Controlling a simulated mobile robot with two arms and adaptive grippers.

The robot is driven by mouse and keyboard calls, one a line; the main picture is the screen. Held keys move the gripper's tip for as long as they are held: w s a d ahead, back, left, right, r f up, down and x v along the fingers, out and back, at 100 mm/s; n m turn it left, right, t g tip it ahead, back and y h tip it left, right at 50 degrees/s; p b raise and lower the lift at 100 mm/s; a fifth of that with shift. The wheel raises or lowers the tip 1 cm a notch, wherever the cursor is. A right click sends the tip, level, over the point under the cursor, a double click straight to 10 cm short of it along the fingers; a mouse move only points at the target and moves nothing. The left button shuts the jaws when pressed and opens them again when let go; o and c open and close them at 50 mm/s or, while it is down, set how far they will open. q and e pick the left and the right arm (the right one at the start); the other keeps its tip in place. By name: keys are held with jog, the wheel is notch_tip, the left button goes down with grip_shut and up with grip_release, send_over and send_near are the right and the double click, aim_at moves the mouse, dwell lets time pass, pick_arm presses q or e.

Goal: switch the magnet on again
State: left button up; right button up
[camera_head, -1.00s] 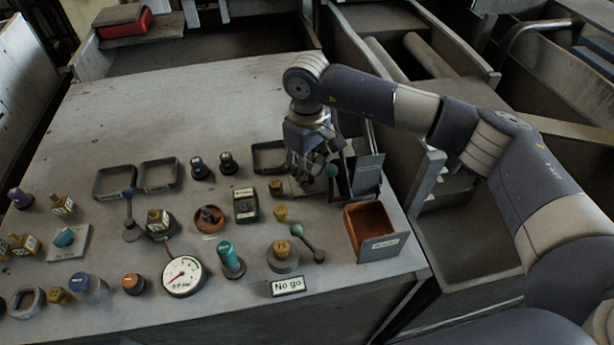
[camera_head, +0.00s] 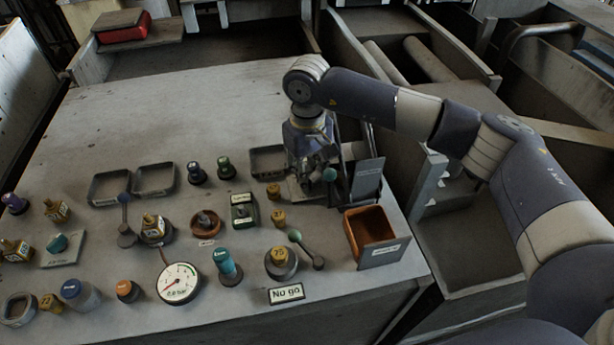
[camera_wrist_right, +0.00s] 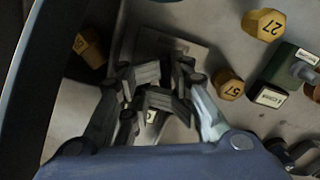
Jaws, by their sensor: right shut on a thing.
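My right gripper (camera_head: 318,186) is low over the back right of the bench, pointing down. In the right wrist view its fingers (camera_wrist_right: 155,100) are closed together over a flat grey plate (camera_wrist_right: 175,45). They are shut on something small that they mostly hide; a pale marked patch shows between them. A teal ball (camera_head: 330,174) shows right beside the fingers in the head view; what it belongs to is hidden. I cannot make out the magnet or its switch clearly. My left gripper is not in view.
Yellow hex weights (camera_head: 278,216) and a green labelled box (camera_head: 243,210) stand left of the gripper. An orange bin (camera_head: 372,237) and an upright grey panel (camera_head: 367,181) stand to its right. A green-ball lever (camera_head: 306,250) lies in front. The bench's back left is clear.

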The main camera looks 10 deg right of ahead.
jog(key=shift+s+a+f+m, duration=0.1)
jog(key=shift+s+a+m, duration=0.1)
jog(key=shift+m, duration=0.35)
jog(key=shift+s+a+f+m, duration=0.1)
jog(key=shift+a+m, duration=0.05)
jog(key=shift+m, duration=0.4)
jog(key=shift+b, duration=0.35)
jog(key=shift+w+m, duration=0.1)
jog(key=shift+m, duration=0.4)
jog(key=shift+m+b, duration=0.6)
jog(key=shift+m, duration=0.5)
jog(key=shift+r+m, duration=0.15)
jog(key=shift+m, duration=0.65)
